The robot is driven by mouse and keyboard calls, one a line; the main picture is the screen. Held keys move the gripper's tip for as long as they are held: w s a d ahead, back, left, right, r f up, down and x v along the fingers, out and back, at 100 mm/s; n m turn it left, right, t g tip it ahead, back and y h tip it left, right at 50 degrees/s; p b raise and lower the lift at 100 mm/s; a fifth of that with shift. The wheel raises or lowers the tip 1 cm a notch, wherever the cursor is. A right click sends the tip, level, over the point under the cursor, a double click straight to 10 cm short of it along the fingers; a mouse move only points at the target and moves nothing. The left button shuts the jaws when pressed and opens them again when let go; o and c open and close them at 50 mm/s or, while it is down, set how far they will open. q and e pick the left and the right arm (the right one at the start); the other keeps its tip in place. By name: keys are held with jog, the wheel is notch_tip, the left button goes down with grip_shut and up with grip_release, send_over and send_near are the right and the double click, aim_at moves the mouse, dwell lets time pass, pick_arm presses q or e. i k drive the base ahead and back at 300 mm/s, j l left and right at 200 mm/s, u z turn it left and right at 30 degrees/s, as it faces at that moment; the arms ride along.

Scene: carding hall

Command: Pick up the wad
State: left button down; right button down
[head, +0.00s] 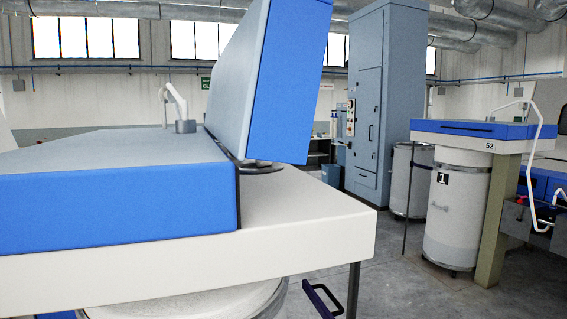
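I cannot make out a wad anywhere in the head view. Neither of my grippers shows in it. A large machine with a blue front panel (115,213) and a white lower ledge (310,228) fills the left and near foreground. A round white can (190,306) stands under the ledge, mostly hidden by it and by the picture's bottom edge.
A tall blue-grey cabinet (370,150) stands at centre right. Farther right, a can marked 1 (455,220) stands under a blue-topped machine (470,130). A dark blue handle (322,298) is low beside the near machine. Grey floor (400,280) lies open between the machines.

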aim_at(260, 163)
jog(key=i+l+z, duration=0.1)
jog(key=l+z, duration=0.2)
jog(key=i+l+z, duration=0.1)
jog(key=l+z, duration=0.15)
jog(key=l, duration=0.2)
jog(key=i+l+z, duration=0.15)
jog(key=l+z, duration=0.15)
jog(key=i+l+z, duration=0.75)
jog(key=i+l+u, duration=0.1)
jog(key=i+u, duration=0.35)
jog(key=i+l+u, duration=0.25)
jog(key=i+u, duration=0.35)
jog(key=u, duration=0.25)
jog(key=i+u, duration=0.2)
jog(key=u, duration=0.25)
jog(key=i+u, duration=0.15)
jog(key=u, duration=0.3)
jog(key=i+l+u, duration=0.15)
jog(key=u, duration=0.3)
jog(key=i+l+u, duration=0.15)
jog(key=u, duration=0.3)
jog(key=l, duration=0.1)
